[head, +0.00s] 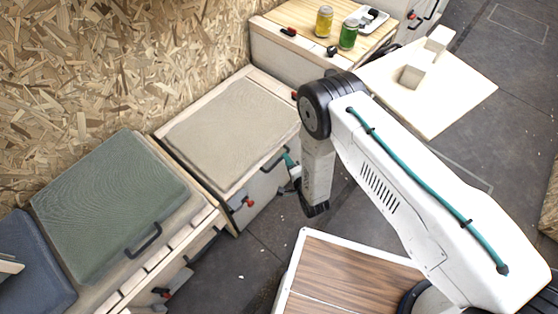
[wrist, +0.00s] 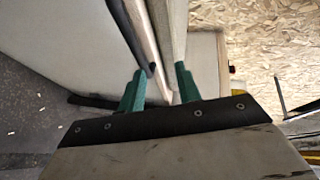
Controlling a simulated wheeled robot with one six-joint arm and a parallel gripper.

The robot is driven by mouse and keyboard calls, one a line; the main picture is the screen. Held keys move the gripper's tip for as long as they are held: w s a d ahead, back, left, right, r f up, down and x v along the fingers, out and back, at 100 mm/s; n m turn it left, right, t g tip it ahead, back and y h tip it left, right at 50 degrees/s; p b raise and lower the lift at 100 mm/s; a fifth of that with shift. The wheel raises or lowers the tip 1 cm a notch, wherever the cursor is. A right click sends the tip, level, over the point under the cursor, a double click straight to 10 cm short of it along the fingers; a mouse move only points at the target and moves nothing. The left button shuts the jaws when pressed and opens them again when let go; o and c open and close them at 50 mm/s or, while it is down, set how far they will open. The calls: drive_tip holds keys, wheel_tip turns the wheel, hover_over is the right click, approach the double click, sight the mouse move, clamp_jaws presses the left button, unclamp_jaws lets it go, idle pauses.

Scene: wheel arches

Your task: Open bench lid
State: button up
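The bench in the middle of the head view has a beige padded lid (head: 230,125) that looks shut. A dark handle (head: 274,159) sits at its front edge. My gripper (head: 291,168) is at the front right of this bench, close to the handle, and partly hidden by my arm. In the wrist view its two green fingers (wrist: 158,88) stand apart. A dark bar (wrist: 132,28) and a pale wooden edge run down toward the gap between them. I cannot tell whether a finger touches the bar.
A bench with a green cushion (head: 110,205) stands to the left, beside a dark blue cushion (head: 30,265). A counter (head: 290,48) with a yellow can (head: 324,21) and a green can (head: 348,34) is behind. A chipboard wall (head: 120,60) backs the benches.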

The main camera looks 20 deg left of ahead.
sight(279, 160)
drive_tip(key=s+f, duration=0.3)
drive_tip(key=shift+y, duration=0.4)
drive_tip(key=x, duration=0.6)
drive_tip(key=shift+w+a, duration=0.15)
drive_tip(key=shift+w, duration=0.25)
clamp_jaws()
